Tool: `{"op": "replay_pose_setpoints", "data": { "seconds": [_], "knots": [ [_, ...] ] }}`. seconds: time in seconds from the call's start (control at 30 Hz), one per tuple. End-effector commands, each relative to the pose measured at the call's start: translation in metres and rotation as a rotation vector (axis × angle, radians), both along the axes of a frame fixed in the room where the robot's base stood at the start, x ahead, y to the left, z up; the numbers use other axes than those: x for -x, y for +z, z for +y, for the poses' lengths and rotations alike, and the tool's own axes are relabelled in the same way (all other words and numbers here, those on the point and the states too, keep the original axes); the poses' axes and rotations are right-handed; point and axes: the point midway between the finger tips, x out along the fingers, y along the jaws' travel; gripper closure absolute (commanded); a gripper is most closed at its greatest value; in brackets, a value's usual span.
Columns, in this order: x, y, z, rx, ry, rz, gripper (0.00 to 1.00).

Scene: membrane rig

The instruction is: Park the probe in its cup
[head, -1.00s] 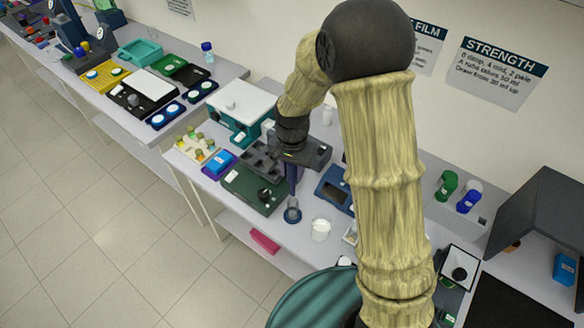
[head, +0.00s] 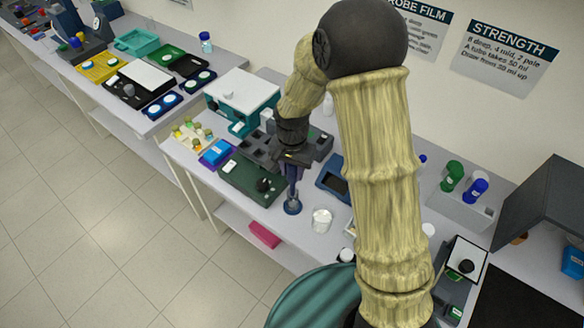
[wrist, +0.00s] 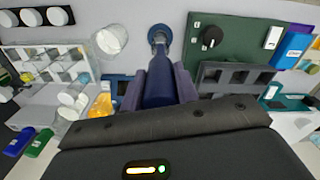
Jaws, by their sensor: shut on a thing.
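The probe (wrist: 158,84) is a dark blue shaft, held roughly upright in the head view. My gripper (head: 293,172) is shut on it; in the wrist view the two purple-blue fingers of my gripper (wrist: 160,92) press on its sides. The cup (head: 292,208) is a small round blue holder on the bench, right under the probe. In the wrist view the cup (wrist: 160,34) shows as a blue ring just beyond the probe's far end. The probe's lower end is at the cup's mouth; I cannot tell how far inside it is.
A green panel with a black knob (head: 264,185) lies left of the cup. A white beaker (head: 321,220) stands close on the right. A dark blue device (head: 333,180) and a grey slotted rack (head: 258,150) are behind. The bench's front edge is near the cup.

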Motion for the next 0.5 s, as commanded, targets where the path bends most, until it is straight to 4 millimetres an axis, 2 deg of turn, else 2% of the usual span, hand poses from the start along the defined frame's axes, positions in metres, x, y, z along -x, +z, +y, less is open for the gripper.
{"op": "replay_pose_setpoints", "data": {
  "seconds": [0.5],
  "knots": [
    [0.0, -0.031, 0.0, 0.0, 0.0, 0.0, 0.86]
  ]
}}
